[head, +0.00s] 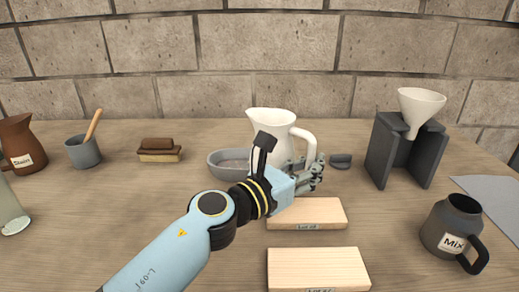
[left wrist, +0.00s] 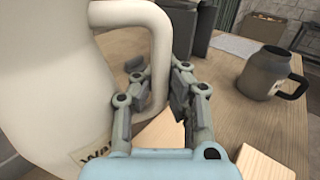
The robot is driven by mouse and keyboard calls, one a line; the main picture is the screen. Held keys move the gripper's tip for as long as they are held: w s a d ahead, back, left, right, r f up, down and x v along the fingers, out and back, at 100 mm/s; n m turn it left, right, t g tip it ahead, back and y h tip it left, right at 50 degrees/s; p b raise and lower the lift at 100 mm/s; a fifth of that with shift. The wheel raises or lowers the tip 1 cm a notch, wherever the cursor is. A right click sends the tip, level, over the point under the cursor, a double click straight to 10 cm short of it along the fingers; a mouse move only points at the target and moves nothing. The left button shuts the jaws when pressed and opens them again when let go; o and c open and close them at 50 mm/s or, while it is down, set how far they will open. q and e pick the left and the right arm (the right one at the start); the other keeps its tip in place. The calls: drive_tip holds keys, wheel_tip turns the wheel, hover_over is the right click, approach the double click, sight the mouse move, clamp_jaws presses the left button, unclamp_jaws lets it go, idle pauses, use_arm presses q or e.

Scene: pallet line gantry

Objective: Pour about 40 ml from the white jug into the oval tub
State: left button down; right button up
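The white jug (head: 272,128) stands upright on the table, its handle (head: 309,140) to the right. In the left wrist view its body (left wrist: 50,70) fills the left side, with part of a label at the bottom. The grey oval tub (head: 217,169) sits just left of the jug, partly hidden by my arm and the jug; its inside looks grey. My left gripper (head: 312,172) is at the jug's handle. In the left wrist view its spread fingers (left wrist: 157,92) lie on either side of the handle (left wrist: 160,50), with a gap on the left side. My right gripper is not in view.
Two wooden boards (head: 318,266) (head: 330,212) lie in front of the jug. A dark mug labelled Mix (head: 447,232) stands at right, near a dark stand (head: 381,150) with a white funnel (head: 420,103).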

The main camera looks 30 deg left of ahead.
use_arm(q)
drive_tip(key=shift+d+r, duration=0.15)
drive_tip(key=shift+r, duration=0.35)
drive_tip(key=shift+f+m+h+b, duration=0.2)
drive_tip(key=shift+m+h+b, duration=0.3)
drive_tip(key=shift+h+b, duration=0.1)
drive_tip(key=shift+s+m+g+h+b, duration=0.15)
drive_tip(key=shift+m+g+h+b, duration=0.6)
drive_tip(key=shift+h, duration=0.35)
drive_tip(key=shift+s+m+g+h, duration=0.1)
drive_tip(key=shift+m+g+h, duration=0.15)
drive_tip(key=shift+h, duration=0.05)
drive_tip(key=shift+r, duration=0.15)
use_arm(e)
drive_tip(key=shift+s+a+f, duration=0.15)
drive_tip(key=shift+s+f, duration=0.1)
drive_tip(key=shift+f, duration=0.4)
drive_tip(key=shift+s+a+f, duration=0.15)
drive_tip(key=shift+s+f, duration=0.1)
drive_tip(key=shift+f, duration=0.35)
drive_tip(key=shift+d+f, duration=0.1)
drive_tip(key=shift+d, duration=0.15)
